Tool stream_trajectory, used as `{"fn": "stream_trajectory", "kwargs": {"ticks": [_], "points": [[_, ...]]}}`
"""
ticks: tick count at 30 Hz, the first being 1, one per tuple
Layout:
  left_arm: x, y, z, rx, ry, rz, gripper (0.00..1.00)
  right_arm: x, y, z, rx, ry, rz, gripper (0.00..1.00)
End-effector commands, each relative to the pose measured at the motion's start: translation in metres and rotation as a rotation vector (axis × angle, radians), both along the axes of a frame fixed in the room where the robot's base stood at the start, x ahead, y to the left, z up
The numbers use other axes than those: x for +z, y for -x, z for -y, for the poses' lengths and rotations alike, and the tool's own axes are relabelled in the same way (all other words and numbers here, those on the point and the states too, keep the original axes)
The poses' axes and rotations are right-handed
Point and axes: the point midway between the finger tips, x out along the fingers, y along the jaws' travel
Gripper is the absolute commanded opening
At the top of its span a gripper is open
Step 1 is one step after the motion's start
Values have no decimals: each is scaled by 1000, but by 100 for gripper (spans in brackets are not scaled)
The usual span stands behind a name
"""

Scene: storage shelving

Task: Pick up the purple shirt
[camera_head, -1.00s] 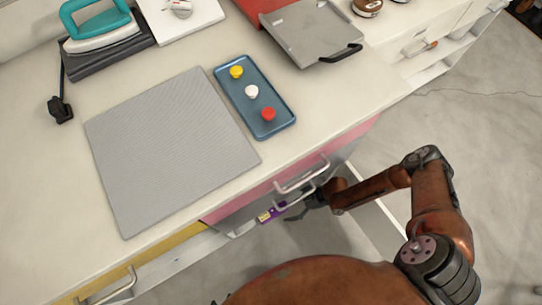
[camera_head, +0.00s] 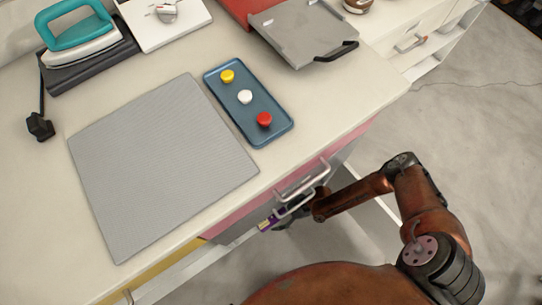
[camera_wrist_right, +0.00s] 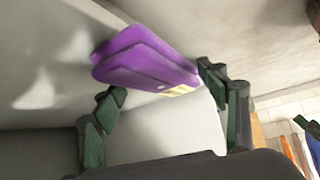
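The folded purple shirt (camera_wrist_right: 145,62) fills the upper middle of the right wrist view, with a small yellow patch at its lower edge. In the head view only a small purple part of the shirt (camera_head: 266,224) shows below the counter edge, by the drawer handles. My right gripper (camera_wrist_right: 160,85) is open, with its fingers on either side of the shirt's near edge; contact cannot be told. In the head view the right gripper (camera_head: 292,211) is low beside the drawer fronts, partly hidden by a handle. My left gripper is not in view.
Drawer handles (camera_head: 302,183) stick out close above the right gripper. The countertop holds a grey mat (camera_head: 160,165), a blue tray (camera_head: 235,105) with yellow, white and red knobs, an iron (camera_head: 80,45) and a grey panel (camera_head: 305,35). Open floor (camera_head: 470,130) lies to the right.

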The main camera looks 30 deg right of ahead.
Motion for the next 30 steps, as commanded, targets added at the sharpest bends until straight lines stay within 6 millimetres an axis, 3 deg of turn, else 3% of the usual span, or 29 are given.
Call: {"fn": "stream_trajectory", "kwargs": {"ticks": [17, 26, 30], "points": [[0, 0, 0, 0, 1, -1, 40, -1, 1, 0, 0, 0, -2, 26], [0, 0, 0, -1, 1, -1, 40, 0, 1, 0, 0, 1, -2, 25], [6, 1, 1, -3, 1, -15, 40, 6, 1, 1, -1, 1, -1, 7]]}}
